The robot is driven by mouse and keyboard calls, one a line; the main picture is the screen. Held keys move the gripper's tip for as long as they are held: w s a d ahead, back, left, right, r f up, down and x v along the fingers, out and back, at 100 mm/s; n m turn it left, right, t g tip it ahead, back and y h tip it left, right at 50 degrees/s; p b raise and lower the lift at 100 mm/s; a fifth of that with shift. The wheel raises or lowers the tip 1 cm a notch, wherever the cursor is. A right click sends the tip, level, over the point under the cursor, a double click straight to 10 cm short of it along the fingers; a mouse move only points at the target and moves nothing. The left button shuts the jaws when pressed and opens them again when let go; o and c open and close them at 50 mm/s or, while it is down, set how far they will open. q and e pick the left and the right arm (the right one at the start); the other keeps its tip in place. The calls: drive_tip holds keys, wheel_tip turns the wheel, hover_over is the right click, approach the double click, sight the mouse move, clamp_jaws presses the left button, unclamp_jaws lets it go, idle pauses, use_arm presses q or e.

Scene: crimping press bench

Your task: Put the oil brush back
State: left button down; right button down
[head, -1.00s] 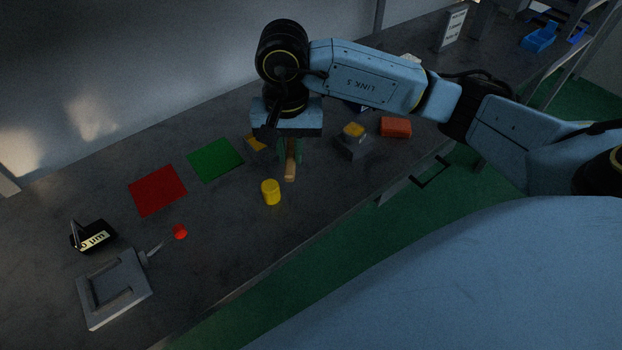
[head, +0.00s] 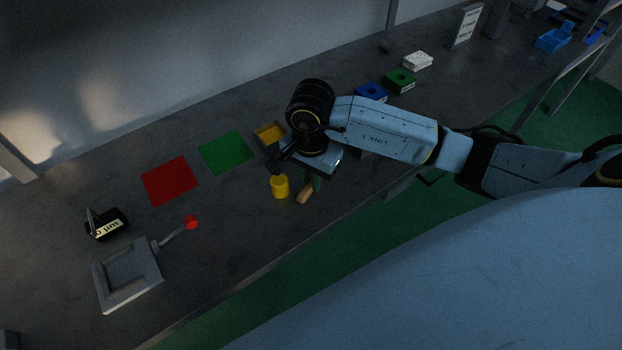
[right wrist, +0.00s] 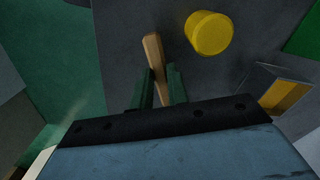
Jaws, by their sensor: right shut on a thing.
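The oil brush shows as a light wooden handle (head: 305,193), tilted, near the bench's front edge; its bristles are not visible. My right gripper (head: 316,182) is shut on it, partly hidden under my wrist in the head view. In the right wrist view the handle (right wrist: 153,52) sticks out from between the green fingers (right wrist: 160,88). A yellow cylinder (head: 279,187) stands just left of the brush, apart from it; it also shows in the right wrist view (right wrist: 209,33). My left gripper is not in view.
A yellow-lined tray (head: 265,130) sits behind my wrist. Green (head: 226,152) and red (head: 169,181) mats lie to the left. A grey press base (head: 128,276) with a red-knobbed lever (head: 191,222) stands front left. Blue (head: 370,91) and green (head: 399,81) blocks stand behind my arm.

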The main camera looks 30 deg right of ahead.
sight(310, 184)
drive_tip(key=shift+f, duration=0.65)
drive_tip(key=shift+f, duration=0.15)
drive_tip(key=c, duration=1.4)
unclamp_jaws()
drive_tip(key=shift+o, duration=0.2)
wheel_tip(310, 184, up, 12)
drive_tip(key=shift+r+b, duration=0.2)
drive_tip(key=shift+b, duration=0.1)
